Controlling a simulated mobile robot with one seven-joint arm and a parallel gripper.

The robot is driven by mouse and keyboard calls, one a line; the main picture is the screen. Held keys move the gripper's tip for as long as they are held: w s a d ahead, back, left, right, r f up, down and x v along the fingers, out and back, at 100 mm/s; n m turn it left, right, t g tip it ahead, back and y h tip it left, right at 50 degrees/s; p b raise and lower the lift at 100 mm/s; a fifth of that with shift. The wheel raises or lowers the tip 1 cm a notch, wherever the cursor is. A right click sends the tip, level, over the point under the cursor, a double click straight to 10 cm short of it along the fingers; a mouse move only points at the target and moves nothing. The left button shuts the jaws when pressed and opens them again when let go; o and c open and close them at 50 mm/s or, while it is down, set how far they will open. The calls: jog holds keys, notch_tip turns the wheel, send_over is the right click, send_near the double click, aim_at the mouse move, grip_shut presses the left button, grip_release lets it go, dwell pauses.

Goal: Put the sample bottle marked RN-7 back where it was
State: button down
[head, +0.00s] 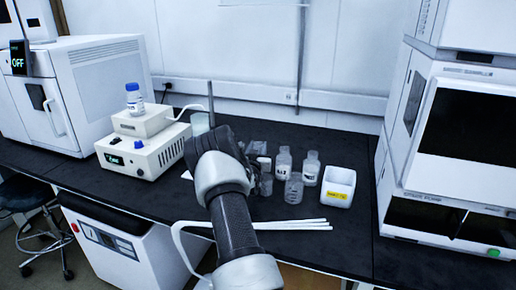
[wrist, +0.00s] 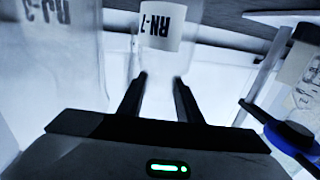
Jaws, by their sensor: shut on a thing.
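The sample bottle marked RN-7 (wrist: 159,28) is clear with a white label, which reads upside down in the wrist view. My gripper (wrist: 158,84) is shut on this bottle, with one dark finger on each side of it below the label. In the head view my own arm covers the gripper, and I cannot pick out the RN-7 bottle there. A second clear bottle (wrist: 62,60), with a label starting "RJ", stands close to the left in the wrist view. Whether the held bottle touches the surface below cannot be told.
Several clear labelled bottles (head: 283,164) stand right of my arm, beside a white tub (head: 338,188). Thin white rods (head: 300,225) lie in front. A blue-capped bottle (head: 134,98) stands on a white instrument (head: 142,122) at left. A large instrument (head: 460,150) bounds the right.

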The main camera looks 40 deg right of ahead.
jog(key=c, duration=1.3)
grip_release()
